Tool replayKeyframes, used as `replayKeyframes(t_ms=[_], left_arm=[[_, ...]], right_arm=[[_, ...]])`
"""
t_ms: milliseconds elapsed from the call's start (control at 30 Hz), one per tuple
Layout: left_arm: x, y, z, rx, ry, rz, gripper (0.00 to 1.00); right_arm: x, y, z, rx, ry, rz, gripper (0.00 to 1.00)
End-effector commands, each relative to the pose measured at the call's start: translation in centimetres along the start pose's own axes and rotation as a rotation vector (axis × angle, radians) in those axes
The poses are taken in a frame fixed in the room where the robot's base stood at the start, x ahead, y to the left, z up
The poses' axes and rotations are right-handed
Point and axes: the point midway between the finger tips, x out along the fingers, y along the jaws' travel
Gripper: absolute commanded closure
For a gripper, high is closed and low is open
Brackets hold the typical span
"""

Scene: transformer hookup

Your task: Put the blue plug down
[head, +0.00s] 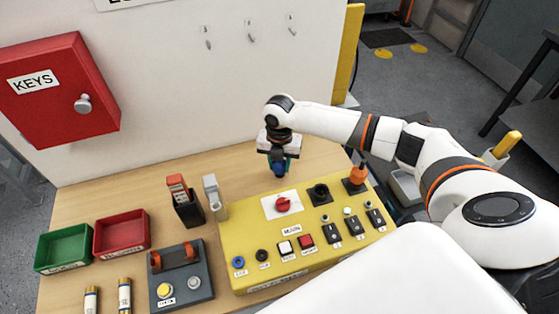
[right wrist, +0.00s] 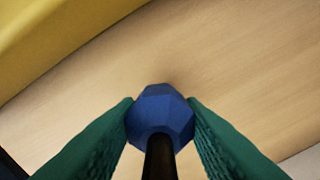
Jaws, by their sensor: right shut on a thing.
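The blue plug (right wrist: 162,112) is between the two green fingers of my right gripper (right wrist: 163,125) in the right wrist view, with a dark cable or stem running down from it. In the head view the right gripper (head: 279,166) is behind the yellow panel, over the wooden table (head: 320,155), with the blue plug (head: 279,171) at its fingertips. The fingers are shut on the plug. Whether the plug touches the table I cannot tell. My left gripper is not in view.
The yellow panel (head: 240,245) carries a red knob (head: 283,204), a black socket (head: 320,193) and an orange plug (head: 358,175). Left of it stand a red-topped device (head: 178,185), a green tray (head: 40,266) and a red tray (head: 97,251). Bare table lies around the gripper.

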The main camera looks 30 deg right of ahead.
Motion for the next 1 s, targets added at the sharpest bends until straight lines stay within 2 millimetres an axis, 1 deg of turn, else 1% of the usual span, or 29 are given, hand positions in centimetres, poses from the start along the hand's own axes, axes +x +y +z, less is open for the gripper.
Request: replayKeyframes(t_ms=[233, 267, 300, 400, 667, 767, 867, 1000], left_arm=[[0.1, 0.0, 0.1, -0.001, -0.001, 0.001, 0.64], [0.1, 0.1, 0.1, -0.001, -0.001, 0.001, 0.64], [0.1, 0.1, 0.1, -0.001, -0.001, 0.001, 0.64], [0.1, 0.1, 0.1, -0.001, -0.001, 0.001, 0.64], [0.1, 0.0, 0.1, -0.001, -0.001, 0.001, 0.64], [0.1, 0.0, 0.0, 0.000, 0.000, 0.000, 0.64], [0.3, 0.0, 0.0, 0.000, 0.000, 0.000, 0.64], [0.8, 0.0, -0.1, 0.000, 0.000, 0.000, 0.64]], right_arm=[[0.2, 0.0, 0.0, 0.001, 0.000, -0.001, 0.94], [0.3, 0.0, 0.0, 0.001, 0.000, 0.000, 0.63], [0.2, 0.0, 0.0, 0.001, 0.000, -0.001, 0.57], [0.2, 0.0, 0.0, 0.001, 0.000, 0.000, 0.43], [0.1, 0.0, 0.0, 0.001, 0.000, 0.000, 0.43], [-0.4, 0.0, -0.1, 0.000, 0.001, -0.001, 0.43], [-1.7, -0.1, -0.1, 0.001, 0.002, -0.003, 0.43], [-4.6, -0.1, -0.1, 0.000, 0.003, -0.004, 0.43]])
